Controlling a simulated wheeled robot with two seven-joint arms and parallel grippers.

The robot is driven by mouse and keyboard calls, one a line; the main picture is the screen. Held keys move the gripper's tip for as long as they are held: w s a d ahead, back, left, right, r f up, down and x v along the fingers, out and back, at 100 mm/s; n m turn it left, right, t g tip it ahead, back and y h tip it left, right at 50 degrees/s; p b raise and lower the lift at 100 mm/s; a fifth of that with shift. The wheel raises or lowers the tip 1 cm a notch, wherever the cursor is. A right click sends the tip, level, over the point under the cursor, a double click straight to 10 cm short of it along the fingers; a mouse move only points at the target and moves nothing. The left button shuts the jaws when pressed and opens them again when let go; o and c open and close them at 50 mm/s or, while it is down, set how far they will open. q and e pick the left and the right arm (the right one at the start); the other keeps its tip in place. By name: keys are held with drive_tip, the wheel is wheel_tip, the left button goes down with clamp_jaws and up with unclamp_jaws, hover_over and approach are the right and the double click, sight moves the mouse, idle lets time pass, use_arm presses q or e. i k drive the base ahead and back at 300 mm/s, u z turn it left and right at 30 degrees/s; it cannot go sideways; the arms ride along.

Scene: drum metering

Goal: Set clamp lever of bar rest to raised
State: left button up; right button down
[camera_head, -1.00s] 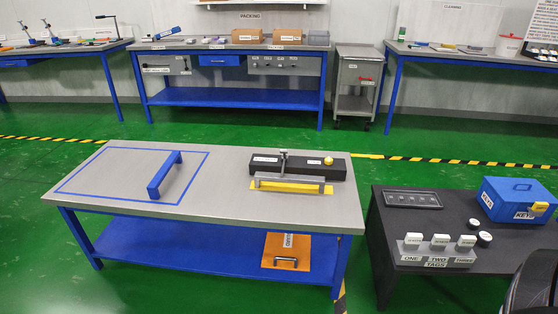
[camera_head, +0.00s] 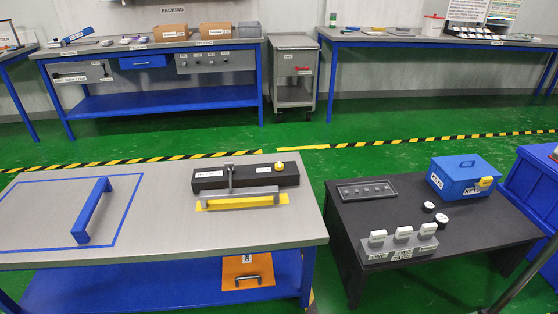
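The bar rest (camera_head: 243,201) is a grey bar on a yellow base plate, at the right part of the grey-topped table, in front of a long black box (camera_head: 262,178). A grey upright piece (camera_head: 229,178), which looks like the clamp lever, stands at the bar rest's left part against the black box. Its exact setting is too small to tell. A yellow knob (camera_head: 279,166) sits on the black box near its right end. Neither of my grippers is in view.
A blue handle bar (camera_head: 92,210) lies within a blue outline on the same table (camera_head: 170,223). An orange board (camera_head: 248,270) is on the lower shelf. A black table (camera_head: 340,215) at right holds a blue key box (camera_head: 460,175) and tag blocks (camera_head: 402,241). Green floor is free behind.

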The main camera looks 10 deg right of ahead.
sight(229, 163)
drive_tip(key=z, duration=0.2)
drive_tip(key=i, duration=0.85)
drive_tip(key=u, duration=0.8)
drive_tip(key=i, duration=0.3)
drive_tip(key=u, duration=0.25)
